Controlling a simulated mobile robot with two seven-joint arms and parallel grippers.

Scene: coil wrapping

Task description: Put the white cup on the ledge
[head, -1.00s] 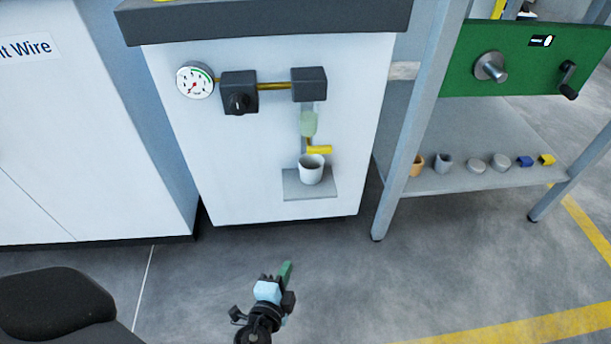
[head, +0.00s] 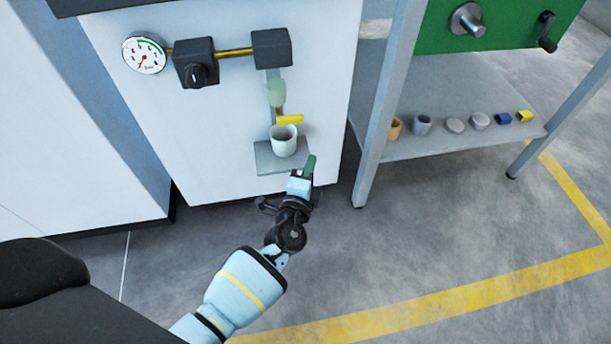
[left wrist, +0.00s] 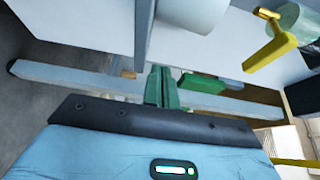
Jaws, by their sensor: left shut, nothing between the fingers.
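The white cup (head: 284,141) stands upright on a small grey ledge (head: 268,162) on the front of the white cabinet, below a yellow-handled tap (head: 289,119). My left gripper (head: 309,166) is just in front of the ledge, to the lower right of the cup and apart from it. Its green fingers (left wrist: 162,88) are together and empty in the left wrist view. There, a pale rounded body, likely the cup (left wrist: 185,22), shows at the top, cut off by the frame. My right gripper is not in view.
A pressure gauge (head: 144,53) and a black knob box (head: 196,64) sit on the cabinet. To the right, a grey shelf (head: 455,85) holds several small cups, discs and blocks. Its leg (head: 378,130) stands near my gripper. The floor in front is clear.

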